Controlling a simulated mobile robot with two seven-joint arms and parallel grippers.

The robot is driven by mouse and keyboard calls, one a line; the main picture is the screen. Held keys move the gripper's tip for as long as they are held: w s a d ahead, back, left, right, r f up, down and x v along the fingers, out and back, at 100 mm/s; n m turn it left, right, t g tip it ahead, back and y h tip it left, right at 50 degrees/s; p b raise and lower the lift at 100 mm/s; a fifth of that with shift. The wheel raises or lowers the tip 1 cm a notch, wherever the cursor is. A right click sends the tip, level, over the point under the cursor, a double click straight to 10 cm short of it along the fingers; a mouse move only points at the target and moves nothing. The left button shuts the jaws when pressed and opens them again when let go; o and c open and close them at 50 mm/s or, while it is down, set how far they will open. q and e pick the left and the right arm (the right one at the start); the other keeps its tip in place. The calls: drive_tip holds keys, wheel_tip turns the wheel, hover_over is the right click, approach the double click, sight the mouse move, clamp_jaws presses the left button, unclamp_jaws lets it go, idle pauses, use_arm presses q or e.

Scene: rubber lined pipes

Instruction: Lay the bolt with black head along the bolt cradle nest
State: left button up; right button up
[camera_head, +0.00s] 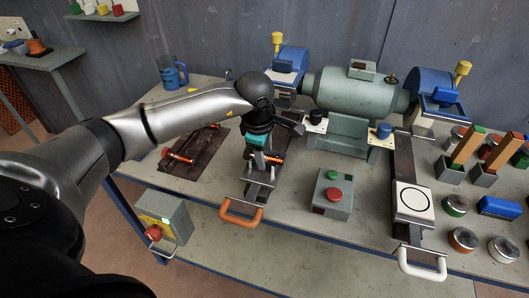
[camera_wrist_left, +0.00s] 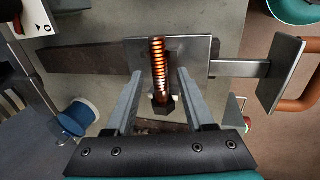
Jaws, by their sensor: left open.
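A bolt with a coppery thread (camera_wrist_left: 158,62) and a black hex head (camera_wrist_left: 160,104) lies across a grey metal plate, which looks like the bolt cradle nest (camera_wrist_left: 196,50). The bolt also shows in the head view (camera_head: 268,159), partly hidden by my gripper. My left gripper (camera_wrist_left: 157,82) is open, with one finger on each side of the bolt and a visible gap on both sides. In the head view the left gripper (camera_head: 262,152) points down over the rail with the orange handle (camera_head: 241,213). Whether the bolt is fully seated cannot be told. My right gripper is not in view.
A dark mat (camera_head: 190,164) with another coppery bolt (camera_head: 179,156) lies left of the rail. A control box with a red button (camera_head: 333,190) stands to the right. A green motor (camera_head: 352,95) is behind. A blue mug (camera_head: 174,77) stands at the back left.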

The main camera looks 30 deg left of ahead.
use_arm(q)
drive_tip(key=v, duration=1.2)
drive_tip(key=shift+p, duration=0.4)
